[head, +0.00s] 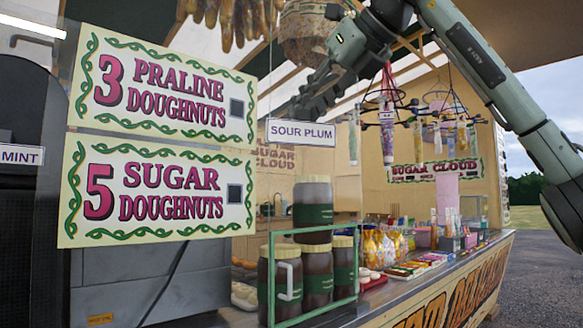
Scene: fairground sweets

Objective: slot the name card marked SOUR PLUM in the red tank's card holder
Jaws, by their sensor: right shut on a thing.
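The white name card marked SOUR PLUM (301,133) hangs in the middle of the head view, its lettering upright and facing me. My right gripper (279,115), on the arm reaching in from the upper right, is shut on the card at its top left edge. The card is in the air in front of the stall, clear of the jars below. I cannot make out a red tank or its card holder in this view. My left gripper is not in view.
A MINT card (21,155) shows at the left edge by a dark body. Two doughnut signs (160,88) (155,190) stand left of my gripper. The counter (440,272) with sweets runs right; hanging racks (440,110) are behind.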

